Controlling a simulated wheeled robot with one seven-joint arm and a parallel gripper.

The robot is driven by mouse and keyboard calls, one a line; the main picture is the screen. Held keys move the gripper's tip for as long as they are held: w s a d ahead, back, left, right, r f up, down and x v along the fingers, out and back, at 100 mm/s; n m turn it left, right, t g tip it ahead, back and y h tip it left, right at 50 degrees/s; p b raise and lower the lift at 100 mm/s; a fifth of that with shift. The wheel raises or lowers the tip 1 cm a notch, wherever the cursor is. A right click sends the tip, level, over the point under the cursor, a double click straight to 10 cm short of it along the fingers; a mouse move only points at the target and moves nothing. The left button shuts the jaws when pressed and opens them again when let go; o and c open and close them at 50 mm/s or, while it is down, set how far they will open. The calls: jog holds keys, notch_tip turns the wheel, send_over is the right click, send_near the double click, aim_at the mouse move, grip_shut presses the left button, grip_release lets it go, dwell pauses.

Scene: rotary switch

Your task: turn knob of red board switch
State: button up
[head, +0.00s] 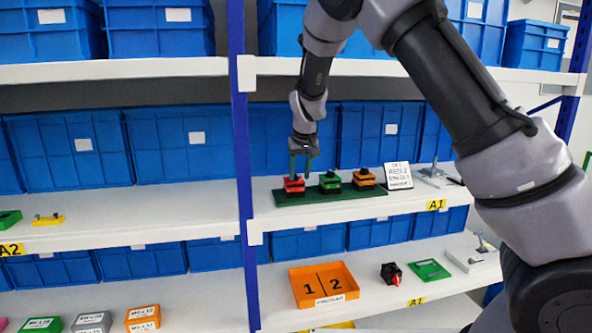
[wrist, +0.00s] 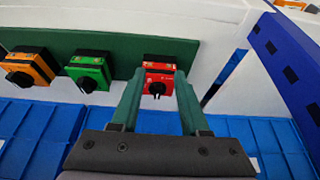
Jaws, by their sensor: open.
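The red board switch (head: 293,186) sits at the left end of a green base board (head: 330,195) on the middle shelf. In the wrist view the red switch (wrist: 160,78) shows its black knob (wrist: 157,89) between my two green fingers. My gripper (wrist: 157,85) is open, with one finger on each side of the knob. I cannot tell whether either finger touches it. In the head view my gripper (head: 303,160) points down at the red switch from above and hides its knob.
A green switch (head: 329,183) and an orange switch (head: 364,179) stand to the right on the same board. A white sign (head: 398,176) is beside them. Blue bins (head: 380,132) line the back. A blue upright post (head: 243,150) stands close to the left.

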jog(key=w, duration=0.2)
jog(key=w+a, duration=0.1)
jog(key=w, duration=0.3)
jog(key=shift+a, duration=0.35)
jog(key=shift+w+a+f, duration=0.15)
jog(key=shift+w+f, duration=0.2)
jog(key=shift+f, duration=0.2)
grip_shut()
